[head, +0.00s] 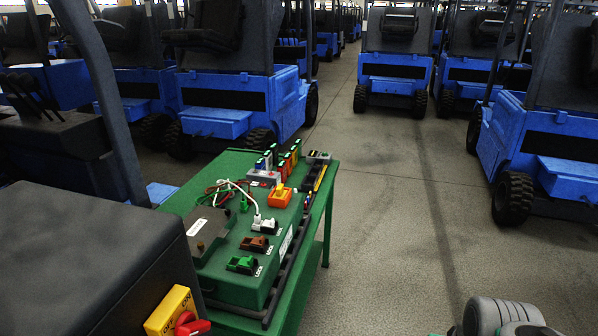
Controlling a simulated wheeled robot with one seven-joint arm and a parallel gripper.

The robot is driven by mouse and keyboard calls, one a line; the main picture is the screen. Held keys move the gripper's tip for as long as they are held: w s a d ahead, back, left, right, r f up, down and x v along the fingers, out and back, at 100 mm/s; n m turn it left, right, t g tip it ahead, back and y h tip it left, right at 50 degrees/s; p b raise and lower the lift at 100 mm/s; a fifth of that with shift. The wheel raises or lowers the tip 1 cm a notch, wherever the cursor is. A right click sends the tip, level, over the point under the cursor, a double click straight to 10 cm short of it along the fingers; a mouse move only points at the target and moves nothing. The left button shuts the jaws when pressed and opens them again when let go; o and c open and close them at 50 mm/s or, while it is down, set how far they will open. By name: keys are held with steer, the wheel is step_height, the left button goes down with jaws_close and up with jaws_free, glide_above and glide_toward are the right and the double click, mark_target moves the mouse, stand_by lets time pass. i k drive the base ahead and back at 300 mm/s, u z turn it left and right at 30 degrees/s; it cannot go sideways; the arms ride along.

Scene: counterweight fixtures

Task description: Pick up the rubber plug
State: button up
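I cannot tell for sure which item is the rubber plug. A small brown knob-like piece (200,246) stands on the grey plate at the left of the green panel. On the green panel (228,291) are a brown socket piece (255,244), a green socket piece (242,264) and a white plug with a cable (264,225). An orange block with a yellow top (280,195) sits behind them. My gripper's fingers are not visible; only a grey rounded part, likely of my arm, shows at the bottom right, apart from the table.
The green table (328,209) bears a dark rail along its right edge and several coloured pieces at the back. A dark machine body with a yellow and red switch (172,311) blocks the front left. Blue forklifts (393,71) stand behind. Floor right of the table is clear.

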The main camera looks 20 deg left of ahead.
mark_target(279, 193)
steer(key=i, duration=3.35)
steer(key=u, duration=5.15)
steer(key=i, duration=0.5)
steer(key=z, duration=0.05)
